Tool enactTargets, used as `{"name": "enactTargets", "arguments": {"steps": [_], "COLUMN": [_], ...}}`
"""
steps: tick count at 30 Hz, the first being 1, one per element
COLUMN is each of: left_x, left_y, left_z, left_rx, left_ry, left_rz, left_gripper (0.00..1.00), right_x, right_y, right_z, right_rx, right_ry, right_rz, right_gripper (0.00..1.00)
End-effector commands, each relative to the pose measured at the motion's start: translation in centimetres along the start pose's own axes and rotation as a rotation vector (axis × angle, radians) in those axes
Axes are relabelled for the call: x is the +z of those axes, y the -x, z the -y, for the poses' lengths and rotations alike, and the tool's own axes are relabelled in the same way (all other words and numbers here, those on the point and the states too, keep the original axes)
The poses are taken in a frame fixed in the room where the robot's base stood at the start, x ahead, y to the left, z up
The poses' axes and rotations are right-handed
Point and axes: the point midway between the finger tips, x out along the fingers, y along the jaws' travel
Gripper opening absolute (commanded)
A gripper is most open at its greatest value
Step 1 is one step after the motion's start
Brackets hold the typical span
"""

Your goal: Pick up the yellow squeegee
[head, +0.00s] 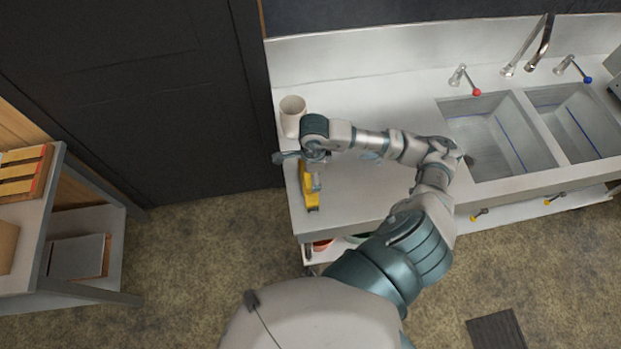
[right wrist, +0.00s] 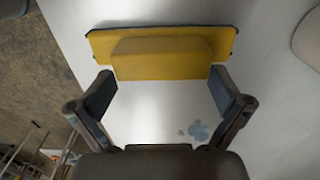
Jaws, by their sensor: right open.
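The yellow squeegee (head: 311,199) lies on the left end of the steel counter (head: 375,194), partly hidden by my right arm in the head view. In the right wrist view the squeegee (right wrist: 165,58) shows as a wide yellow piece with a raised middle block and a dark far edge. My right gripper (right wrist: 163,88) is open, with one finger toward each side of the raised block. The block sits just beyond the fingertips, and no grip on it shows. In the head view the right gripper (head: 316,181) is over the squeegee. My left gripper is not in view.
A white cup-like container (head: 292,115) stands behind the gripper on the counter. Two sink basins (head: 497,135) with taps are to the right. A shelf unit (head: 75,240) is at the far left. The counter's left edge is close to the squeegee.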

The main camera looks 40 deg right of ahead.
Motion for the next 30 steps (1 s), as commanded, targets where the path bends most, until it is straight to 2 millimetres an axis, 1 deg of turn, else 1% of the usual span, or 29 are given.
{"name": "enactTargets", "arguments": {"steps": [1,3,6,11,14,15,17,26,30], "left_x": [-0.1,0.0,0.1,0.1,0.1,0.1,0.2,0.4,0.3], "left_y": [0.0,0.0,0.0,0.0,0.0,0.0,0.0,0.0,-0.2], "left_z": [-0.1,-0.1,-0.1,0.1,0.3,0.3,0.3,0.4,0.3], "left_rx": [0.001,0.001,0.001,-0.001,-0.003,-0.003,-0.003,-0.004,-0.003], "left_ry": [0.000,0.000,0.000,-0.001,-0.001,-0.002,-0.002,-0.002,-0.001], "left_rz": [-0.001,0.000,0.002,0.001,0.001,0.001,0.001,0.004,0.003], "left_gripper": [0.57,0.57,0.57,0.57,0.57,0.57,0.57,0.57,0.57], "right_x": [-0.1,0.0,0.0,-0.1,-0.2,-0.2,-0.2,-0.2,-0.1], "right_y": [-1.1,-1.8,-2.1,-2.1,-2.1,-2.0,-2.0,-1.9,-1.1], "right_z": [0.2,0.2,0.2,0.3,0.3,0.3,0.3,0.3,0.4], "right_rx": [-0.004,-0.004,-0.006,-0.005,-0.005,-0.005,-0.005,-0.005,-0.007], "right_ry": [-0.009,-0.008,-0.008,-0.008,-0.008,-0.008,-0.008,-0.008,-0.007], "right_rz": [-0.006,-0.005,-0.005,-0.004,-0.003,-0.003,-0.004,-0.004,-0.002], "right_gripper": [1.00,1.00,1.00,1.00,0.78,0.68,0.53,0.53,0.53]}}
